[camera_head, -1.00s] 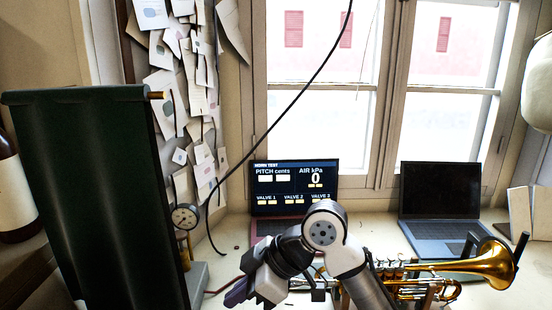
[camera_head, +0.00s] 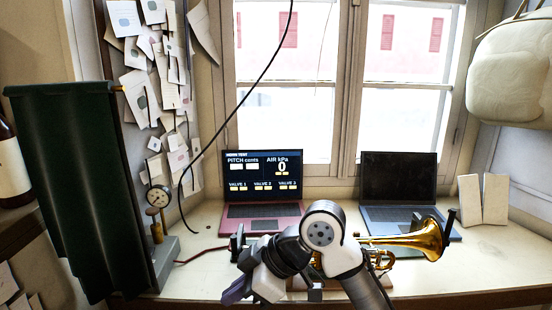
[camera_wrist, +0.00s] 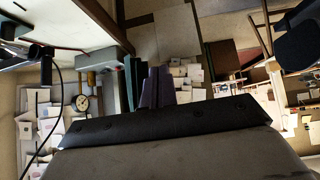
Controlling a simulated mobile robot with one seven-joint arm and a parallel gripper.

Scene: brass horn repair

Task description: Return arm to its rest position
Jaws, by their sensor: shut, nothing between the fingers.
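My gripper (camera_head: 237,291) has purple fingers and hangs at the lower middle of the head view, in front of the bench. My folded arm shows beside it. The fingers are shut and hold nothing. In the wrist view the purple fingers (camera_wrist: 155,88) lie close together, pointing away from the bench top. No object touches them there.
A brass horn (camera_head: 420,240) lies on the bench (camera_head: 480,270), partly hidden behind my arm. Two laptops stand behind: a lit test screen (camera_head: 262,175) and a dark one (camera_head: 397,178). A dark green cloth (camera_head: 80,190) hangs at left, near a gauge (camera_head: 158,197).

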